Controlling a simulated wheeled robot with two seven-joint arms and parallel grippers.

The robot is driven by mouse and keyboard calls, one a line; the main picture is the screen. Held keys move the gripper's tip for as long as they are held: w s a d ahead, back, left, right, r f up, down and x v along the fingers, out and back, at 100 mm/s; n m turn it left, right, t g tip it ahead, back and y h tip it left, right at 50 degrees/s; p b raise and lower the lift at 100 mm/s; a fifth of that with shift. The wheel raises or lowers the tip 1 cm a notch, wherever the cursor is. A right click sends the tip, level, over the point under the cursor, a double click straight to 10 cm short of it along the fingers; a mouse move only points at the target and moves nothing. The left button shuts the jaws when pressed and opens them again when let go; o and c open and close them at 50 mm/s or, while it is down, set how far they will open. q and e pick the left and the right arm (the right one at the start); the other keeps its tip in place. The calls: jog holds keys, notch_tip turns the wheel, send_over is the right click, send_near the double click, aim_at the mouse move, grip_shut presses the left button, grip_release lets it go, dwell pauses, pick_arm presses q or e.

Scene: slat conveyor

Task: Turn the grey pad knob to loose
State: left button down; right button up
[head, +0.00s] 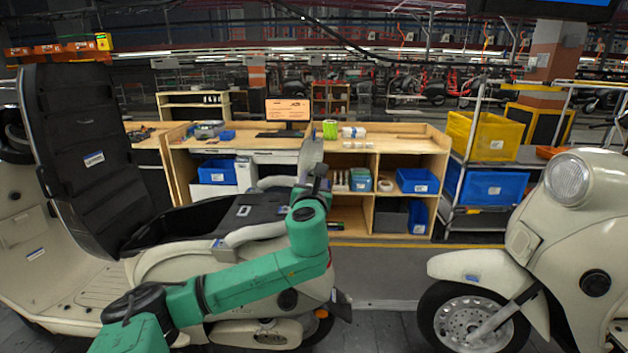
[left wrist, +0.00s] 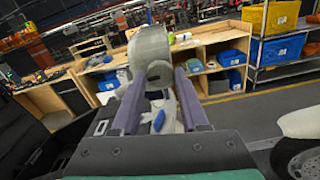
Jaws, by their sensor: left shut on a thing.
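A grey pad (head: 311,152) stands upright at the rear of the cream scooter (head: 165,268) on the left. It fills the upper middle of the left wrist view (left wrist: 149,46). A rounded grey knob (left wrist: 160,73) sits at its lower edge, between my two finger ends. My left gripper (left wrist: 157,78) is shut on this knob. In the head view, my left gripper (head: 312,180) reaches up to the pad, and my wrist hides the knob there. Any mark showing the knob's setting is too small to read. My right gripper is in neither view.
The scooter's black seat (head: 85,160) is tipped up at left, above its open storage. A grab rail (head: 255,234) curves close below my left wrist. A second scooter (head: 570,235) stands at right. A wooden bench (head: 405,146) and a shelf rack lie behind.

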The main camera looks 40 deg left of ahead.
pick_arm(q)
jog(key=shift+f+n+b, duration=0.15)
jog(key=shift+n+b, duration=5)
jog(key=shift+n, duration=11.95)
jog(key=shift+c, duration=2.1)
grip_release()
